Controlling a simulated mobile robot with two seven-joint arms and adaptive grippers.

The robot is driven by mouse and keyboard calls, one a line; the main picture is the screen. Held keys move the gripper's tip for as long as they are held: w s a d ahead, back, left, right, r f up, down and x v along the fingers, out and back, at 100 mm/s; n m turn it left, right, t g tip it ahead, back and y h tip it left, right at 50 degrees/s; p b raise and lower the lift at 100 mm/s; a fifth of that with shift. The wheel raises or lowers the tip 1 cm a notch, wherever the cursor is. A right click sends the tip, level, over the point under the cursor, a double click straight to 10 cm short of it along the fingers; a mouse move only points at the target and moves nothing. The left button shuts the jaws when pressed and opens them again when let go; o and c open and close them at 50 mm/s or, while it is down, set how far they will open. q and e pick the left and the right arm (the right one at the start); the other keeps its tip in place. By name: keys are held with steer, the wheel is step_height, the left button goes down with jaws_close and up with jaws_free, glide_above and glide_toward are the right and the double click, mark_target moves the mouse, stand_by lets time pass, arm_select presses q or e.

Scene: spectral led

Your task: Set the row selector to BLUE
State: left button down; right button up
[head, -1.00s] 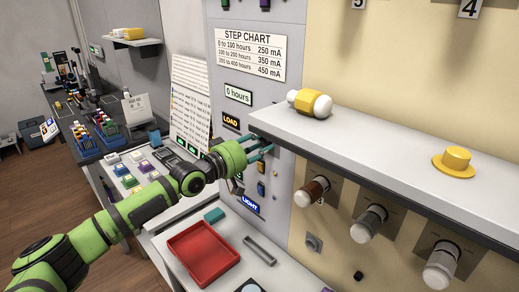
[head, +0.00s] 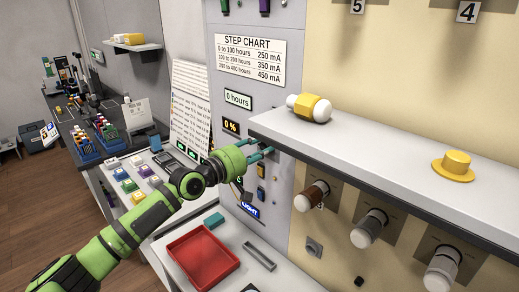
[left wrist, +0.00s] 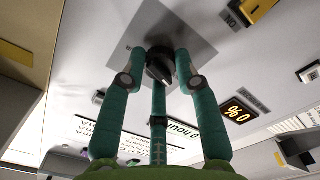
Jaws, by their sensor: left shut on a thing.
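My left gripper (head: 265,153) reaches the grey panel (head: 232,75), with its fingertips partly under the white shelf's left end. In the left wrist view, its teal fingers (left wrist: 160,75) are closed around a black rotary knob (left wrist: 158,67) on a square grey plate (left wrist: 190,45). The knob carries a pale pointer line. I cannot read any row names around it, so its setting is not clear. In the head view the knob is hidden behind the fingers and shelf edge. My right gripper is not in view.
The white shelf (head: 390,155) juts out right of the gripper, bearing a yellow-and-white part (head: 309,108) and a yellow cap (head: 453,166). A display (head: 231,126) reads 0 %. Below lie a red tray (head: 203,258) and a grey handle-like bar (head: 259,256).

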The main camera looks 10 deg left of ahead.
arm_select(q)
steer(key=shift+w+a+r, duration=0.1)
steer(key=shift+a+r, duration=0.1)
steer(key=shift+r, duration=0.25)
steer(key=c, duration=1)
jaws_free()
steer(key=shift+o, duration=0.4)
steer(key=shift+f, duration=0.3)
steer(key=v, duration=1.2)
